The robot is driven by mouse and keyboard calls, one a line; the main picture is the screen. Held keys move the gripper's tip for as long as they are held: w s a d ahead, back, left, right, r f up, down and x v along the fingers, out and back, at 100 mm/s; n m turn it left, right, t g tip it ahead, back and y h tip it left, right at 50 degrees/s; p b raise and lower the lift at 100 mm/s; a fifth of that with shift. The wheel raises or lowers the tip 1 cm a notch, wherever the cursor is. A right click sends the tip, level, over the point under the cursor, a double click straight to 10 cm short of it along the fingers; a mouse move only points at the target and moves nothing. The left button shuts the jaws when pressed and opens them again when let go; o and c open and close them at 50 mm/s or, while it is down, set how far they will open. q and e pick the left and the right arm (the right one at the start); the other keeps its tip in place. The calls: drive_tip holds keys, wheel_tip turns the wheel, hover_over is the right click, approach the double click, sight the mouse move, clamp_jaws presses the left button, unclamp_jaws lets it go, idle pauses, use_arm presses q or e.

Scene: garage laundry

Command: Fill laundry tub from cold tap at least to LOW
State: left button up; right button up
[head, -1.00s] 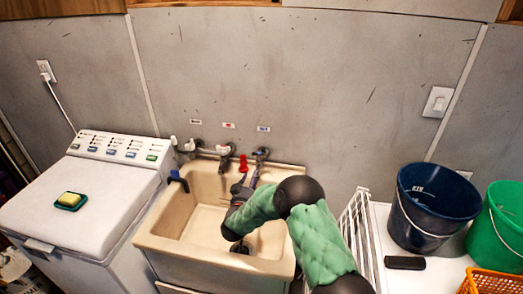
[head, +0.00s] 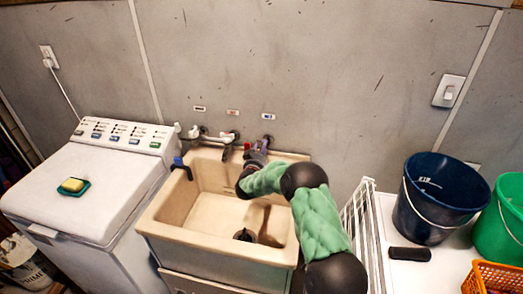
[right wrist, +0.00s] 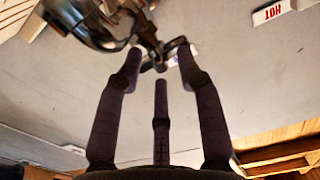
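The beige laundry tub (head: 165,243) stands against the wall, and I see no water or LOW mark in it. A dark round piece (head: 245,235) sits on its floor. My right gripper (head: 258,148) is at the right-hand tap, below the blue-marked label (head: 268,116). In the right wrist view its fingers (right wrist: 160,62) are spread around a dark tap handle (right wrist: 160,56); contact is unclear. A chrome tap body (right wrist: 90,22) lies beside them. A red handle (head: 247,147) shows just left of the gripper. My left gripper is out of view.
A white washer (head: 90,190) with a sponge (head: 73,185) stands left of the tub. A white wire rack (head: 358,235) is close on the right, then a dark blue bucket (head: 430,205), a green bucket (head: 500,220) and an orange basket (head: 490,280).

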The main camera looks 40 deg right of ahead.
clamp_jaws()
drive_tip(key=shift+d, duration=0.1)
drive_tip(key=shift+s+d+r+n+t+y+b, duration=0.2)
drive_tip(key=shift+d+n+t+y, duration=0.65)
drive_tip(key=shift+n+y, duration=1.7)
drive_tip(key=shift+s+d+f+n+t+y+b, duration=0.35)
drive_tip(key=shift+n+t+y, duration=1.1)
drive_tip(key=shift+y, duration=1.95)
drive_tip(key=shift+s+d+r+n+t+y+b, duration=0.1)
drive_tip(key=shift+d+r+n+t+y+b, duration=0.45)
drive_tip(key=shift+n+y, duration=2.1)
drive_tip(key=shift+d+f+m+t+y, duration=0.15)
drive_tip(key=shift+f+m+t+y, duration=0.1)
drive_tip(key=shift+f+m+y, duration=0.1)
